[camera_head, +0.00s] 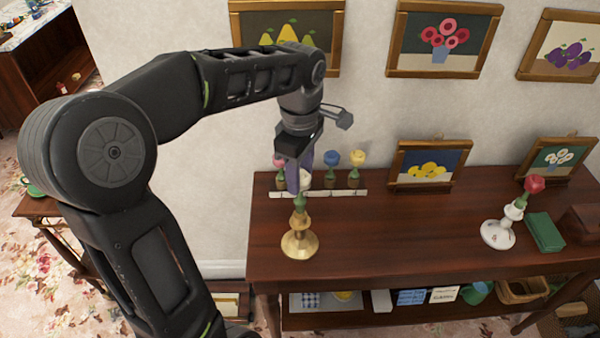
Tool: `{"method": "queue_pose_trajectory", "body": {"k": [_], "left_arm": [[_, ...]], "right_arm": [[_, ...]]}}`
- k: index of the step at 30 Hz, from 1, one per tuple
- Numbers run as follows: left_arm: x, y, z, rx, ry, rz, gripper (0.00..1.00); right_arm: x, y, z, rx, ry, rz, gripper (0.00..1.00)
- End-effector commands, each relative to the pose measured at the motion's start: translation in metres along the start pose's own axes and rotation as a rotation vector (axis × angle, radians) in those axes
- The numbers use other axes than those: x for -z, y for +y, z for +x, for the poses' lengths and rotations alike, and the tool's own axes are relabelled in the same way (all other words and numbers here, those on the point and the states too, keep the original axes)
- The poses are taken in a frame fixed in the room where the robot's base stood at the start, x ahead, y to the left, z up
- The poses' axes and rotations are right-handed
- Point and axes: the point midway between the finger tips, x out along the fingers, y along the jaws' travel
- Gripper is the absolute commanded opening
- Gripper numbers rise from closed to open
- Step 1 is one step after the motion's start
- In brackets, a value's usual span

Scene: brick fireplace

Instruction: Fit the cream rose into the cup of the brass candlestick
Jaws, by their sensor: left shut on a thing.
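My left gripper (298,178) points down over the left end of the wooden table and is shut on the cream rose (305,177). The fingers partly cover the rose's pale bloom. Its green lower part (300,202) shows below the fingertips, directly over the brass candlestick (300,243). The candlestick stands upright near the table's front left. The rose's lower end meets the candlestick's top in this view; I cannot tell whether it is inside the cup or just above it. My right gripper is not in view.
A white rack (345,193) behind holds pink, blue (331,158) and yellow (357,158) roses. Framed pictures lean at the back. The table's middle (410,230) is clear.

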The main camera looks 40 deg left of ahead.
Motion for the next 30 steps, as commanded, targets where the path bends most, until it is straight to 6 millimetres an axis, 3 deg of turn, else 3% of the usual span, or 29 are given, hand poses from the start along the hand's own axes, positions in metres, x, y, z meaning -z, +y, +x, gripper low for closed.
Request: {"method": "queue_pose_trajectory", "body": {"k": [30], "left_arm": [[0.0,0.0,0.014,0.0,0.0,0.0,0.13]], "right_arm": [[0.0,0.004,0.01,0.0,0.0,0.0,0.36]]}}
